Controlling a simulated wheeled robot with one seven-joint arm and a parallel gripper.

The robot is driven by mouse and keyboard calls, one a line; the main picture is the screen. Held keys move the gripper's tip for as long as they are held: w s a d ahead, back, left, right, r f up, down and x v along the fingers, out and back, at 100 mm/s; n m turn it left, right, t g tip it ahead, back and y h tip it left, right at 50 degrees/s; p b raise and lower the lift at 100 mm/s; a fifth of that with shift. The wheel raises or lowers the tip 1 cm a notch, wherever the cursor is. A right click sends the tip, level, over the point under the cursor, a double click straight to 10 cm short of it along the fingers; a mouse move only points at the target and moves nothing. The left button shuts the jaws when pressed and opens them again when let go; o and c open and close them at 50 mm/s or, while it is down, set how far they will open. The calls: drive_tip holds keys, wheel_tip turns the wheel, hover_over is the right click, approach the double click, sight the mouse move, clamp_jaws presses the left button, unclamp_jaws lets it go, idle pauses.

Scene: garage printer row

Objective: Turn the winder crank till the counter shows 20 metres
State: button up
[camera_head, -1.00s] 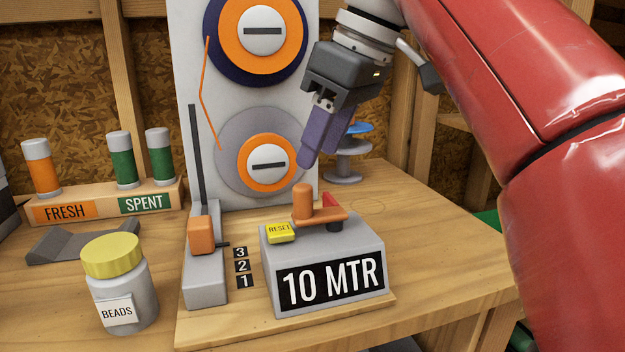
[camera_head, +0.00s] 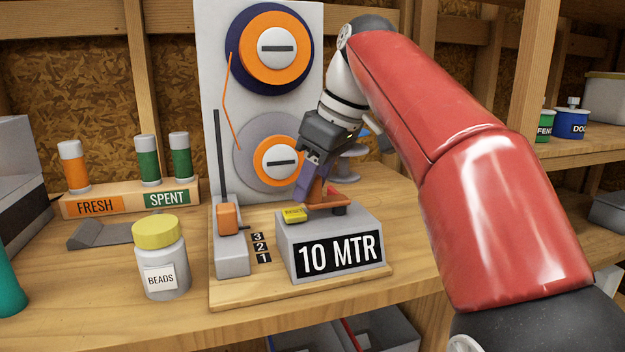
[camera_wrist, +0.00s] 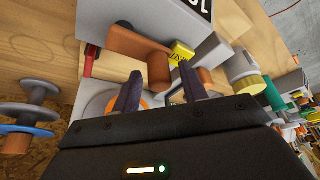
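The winder counter box (camera_head: 300,262) reads 10 MTR and carries a yellow RESET button (camera_head: 294,215). The orange crank arm (camera_head: 335,204) lies on top of the box, with a red pointer partly behind it. In the wrist view the crank's upright knob (camera_wrist: 158,72) stands between my fingertips, with gaps visible on both sides. My gripper (camera_head: 308,190) points down at the knob from above, its purple fingers spread and holding nothing. In the head view the fingers partly hide the knob.
Left of the box stand a slider with an orange block (camera_head: 228,218) and labels 3, 2, 1. Two spools (camera_head: 277,49) hang on the upright panel behind. A BEADS jar (camera_head: 162,265) and a FRESH/SPENT rack (camera_head: 130,199) are further left. A blue-topped stand (camera_wrist: 30,130) is behind the crank.

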clamp_jaws()
drive_tip(key=shift+w+m, duration=0.1)
drive_tip(key=shift+m, duration=0.3)
drive_tip(key=m, duration=0.1)
drive_tip(key=w+m+t, duration=0.1)
drive_tip(key=shift+a+m+h, duration=0.1)
drive_tip(key=shift+m+h, duration=0.2)
drive_tip(key=shift+m, duration=0.1)
drive_tip(key=m, duration=0.1)
drive_tip(key=w+m+t+h, duration=0.1)
drive_tip(key=m, duration=0.1)
drive_tip(key=shift+w+m, duration=0.25)
drive_tip(key=shift+m, duration=0.05)
drive_tip(key=m, duration=0.1)
drive_tip(key=w+d+m+h, duration=0.1)
drive_tip(key=m, duration=0.1)
drive_tip(key=m+h, duration=0.1)
drive_tip(key=m, duration=0.1)
drive_tip(key=shift+w+d, duration=0.2)
drive_tip(key=shift+w, duration=0.15)
drive_tip(key=shift+w+d+m+h, duration=0.15)
drive_tip(key=shift+d+m+h, duration=0.2)
drive_tip(key=shift+m, duration=0.6)
drive_tip(key=shift+w+d+m+h, duration=0.25)
drive_tip(key=shift+m+h, duration=0.2)
drive_tip(key=shift+m, duration=0.45)
drive_tip(key=shift+w+d+m+h, duration=0.1)
drive_tip(key=shift+d+m+h, duration=0.25)
drive_tip(key=shift+m, duration=0.6)
